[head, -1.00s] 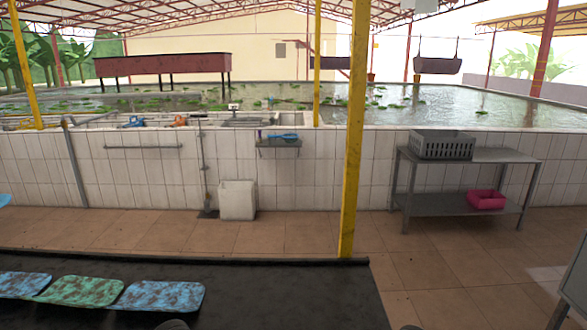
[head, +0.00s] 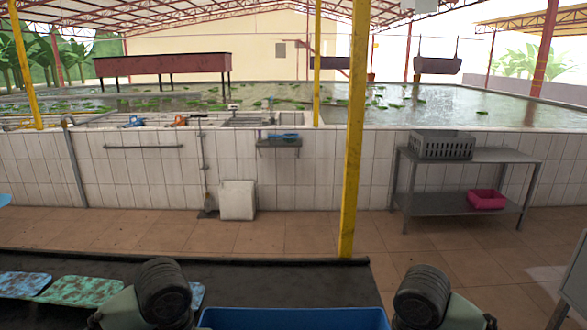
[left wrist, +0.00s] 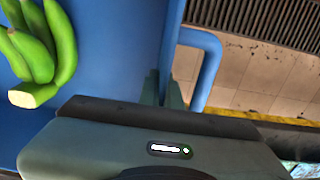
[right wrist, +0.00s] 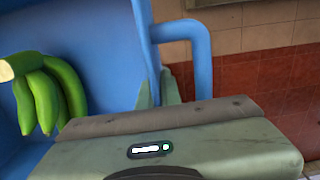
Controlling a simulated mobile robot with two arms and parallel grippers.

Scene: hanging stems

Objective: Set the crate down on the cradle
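The blue crate (head: 290,318) shows only as a strip at the bottom of the head view, between my two arms. Green bananas lie inside it in the left wrist view (left wrist: 45,45) and the right wrist view (right wrist: 45,95). My left gripper (left wrist: 163,90) is shut on one side of the crate, beside a blue looped handle (left wrist: 208,65). My right gripper (right wrist: 158,90) is shut on the opposite side, beside another looped handle (right wrist: 195,50). The bodies of both grippers partly hide where the fingers meet the crate. I cannot make out the cradle in any view.
A dark table or bench (head: 290,280) lies in front, with blue and green speckled pads (head: 80,290) at left. A yellow post (head: 352,150) rises at its far edge. A steel table (head: 500,156) with a grey crate (head: 442,146) and pink basin (head: 487,200) stands back right.

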